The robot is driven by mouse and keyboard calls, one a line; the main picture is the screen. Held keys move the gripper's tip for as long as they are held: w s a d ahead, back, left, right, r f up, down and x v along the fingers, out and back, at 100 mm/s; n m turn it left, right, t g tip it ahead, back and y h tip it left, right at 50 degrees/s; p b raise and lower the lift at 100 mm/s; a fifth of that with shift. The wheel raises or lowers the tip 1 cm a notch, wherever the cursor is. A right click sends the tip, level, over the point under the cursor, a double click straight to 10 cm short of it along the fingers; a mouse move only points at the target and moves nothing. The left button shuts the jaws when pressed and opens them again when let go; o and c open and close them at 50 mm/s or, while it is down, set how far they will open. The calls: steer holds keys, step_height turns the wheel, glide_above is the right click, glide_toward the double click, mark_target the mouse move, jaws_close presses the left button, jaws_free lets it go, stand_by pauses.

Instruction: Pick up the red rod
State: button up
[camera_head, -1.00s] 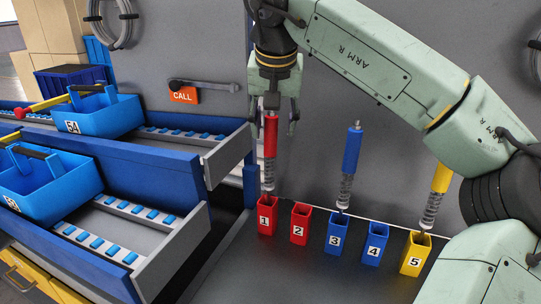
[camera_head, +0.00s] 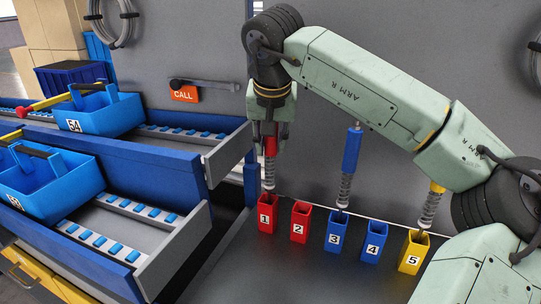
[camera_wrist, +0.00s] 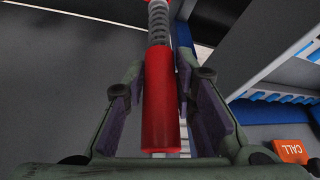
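The red rod (camera_head: 269,147) has a red grip above a grey spring-like section. It stands upright in the red holder marked 1 (camera_head: 267,222). My gripper (camera_head: 270,140) points down from above, with its fingers on either side of the red grip. In the wrist view the red rod (camera_wrist: 161,112) runs between the two padded fingers of my gripper (camera_wrist: 162,75). The fingers are apart; gaps show beside the near end of the rod, while the fingertips lie close to its sides. Contact at the tips is hard to judge.
An empty-looking red holder 2 (camera_head: 299,225) stands close by. A blue rod (camera_head: 351,150) stands in holder 3 (camera_head: 336,236), and a yellow rod (camera_head: 433,202) in holder 5 (camera_head: 412,257). Blue holder 4 (camera_head: 371,244) shows no rod. Conveyor rails with blue totes (camera_head: 60,190) lie left.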

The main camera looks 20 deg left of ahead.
jaws_close()
steer(key=shift+r, duration=0.1)
